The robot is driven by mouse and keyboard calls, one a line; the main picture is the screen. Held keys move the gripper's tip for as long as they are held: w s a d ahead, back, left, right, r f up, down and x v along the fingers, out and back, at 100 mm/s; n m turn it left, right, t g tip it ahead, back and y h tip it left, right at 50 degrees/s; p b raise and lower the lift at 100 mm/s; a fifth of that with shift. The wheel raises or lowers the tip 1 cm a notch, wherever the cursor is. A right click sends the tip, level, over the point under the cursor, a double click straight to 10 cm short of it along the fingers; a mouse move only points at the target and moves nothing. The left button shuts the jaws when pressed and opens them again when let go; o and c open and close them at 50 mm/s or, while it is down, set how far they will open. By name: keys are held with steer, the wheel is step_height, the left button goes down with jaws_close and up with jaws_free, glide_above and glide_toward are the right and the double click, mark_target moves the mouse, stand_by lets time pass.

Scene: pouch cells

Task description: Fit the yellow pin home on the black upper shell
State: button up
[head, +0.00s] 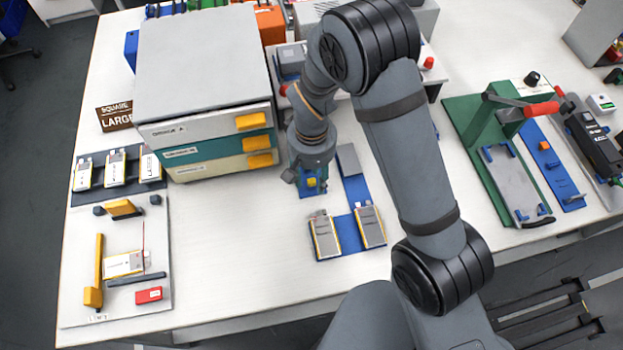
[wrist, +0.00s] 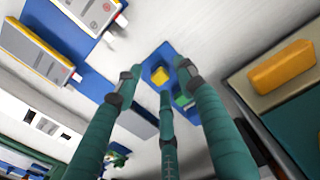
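A small yellow block (head: 311,182), which may be the pin, sits on a blue fixture (head: 306,193) beside the drawer stack. In the wrist view the yellow block (wrist: 159,75) shows beyond and between my fingertips, on the blue fixture (wrist: 153,60). My gripper (wrist: 162,82) has its green fingers spread apart, with nothing visibly clamped. In the head view my gripper (head: 311,168) points down over the fixture, and its fingers are mostly hidden. Whether the fingers touch the block, I cannot tell. I cannot make out a black upper shell for certain.
The drawer stack (head: 205,70) with yellow handles stands close on the left; one handle (wrist: 282,67) shows in the wrist view. A blue tray (head: 348,225) with two pouch cells lies right of the gripper. A green press (head: 465,125) stands at the right. The table's front middle is clear.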

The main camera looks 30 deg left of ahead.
steer(key=shift+c, duration=1.3)
steer(key=c, duration=0.4)
steer(key=shift+c, duration=0.5)
steer(key=shift+r, duration=0.1)
